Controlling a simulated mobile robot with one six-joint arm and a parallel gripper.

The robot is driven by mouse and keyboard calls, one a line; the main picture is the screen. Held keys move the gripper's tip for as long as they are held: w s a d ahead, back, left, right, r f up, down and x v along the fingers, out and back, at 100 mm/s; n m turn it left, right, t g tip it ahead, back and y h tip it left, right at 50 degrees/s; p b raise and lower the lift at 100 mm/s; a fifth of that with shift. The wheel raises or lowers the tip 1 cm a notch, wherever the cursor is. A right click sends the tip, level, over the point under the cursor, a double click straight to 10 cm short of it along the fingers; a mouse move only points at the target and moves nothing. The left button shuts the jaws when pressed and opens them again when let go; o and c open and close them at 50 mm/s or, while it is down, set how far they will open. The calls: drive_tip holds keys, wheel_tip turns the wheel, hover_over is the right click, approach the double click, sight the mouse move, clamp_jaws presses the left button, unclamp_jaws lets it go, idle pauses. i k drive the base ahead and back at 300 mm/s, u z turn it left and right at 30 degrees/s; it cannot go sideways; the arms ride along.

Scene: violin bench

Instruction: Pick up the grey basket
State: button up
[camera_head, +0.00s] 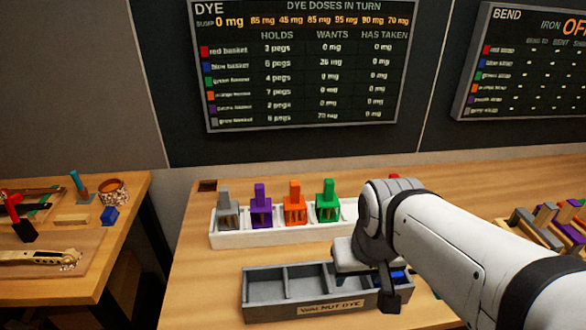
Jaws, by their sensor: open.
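The grey basket (228,212) stands upright in the leftmost compartment of the white rack (290,236). It has a block-like handle on top. My gripper (386,288) is open over the right end of the grey dye trough (258,288), well to the right of the grey basket and nearer the camera. A blue piece, seemingly the blue basket (397,275), shows in the trough beside my gripper. My arm hides most of it, so I cannot tell whether the gripper touches it.
Purple (261,208), orange (295,205) and green (327,203) baskets stand right of the grey one. A bit of red (394,177) shows behind my arm. The trough's left compartments look empty. Coloured strips (548,222) lie at right; a second bench (95,282) stands left.

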sight(228, 209)
drive_tip(key=z, duration=1.55)
drive_tip(key=k, duration=1.25)
drive_tip(key=u, duration=1.55)
drive_tip(key=i, duration=1)
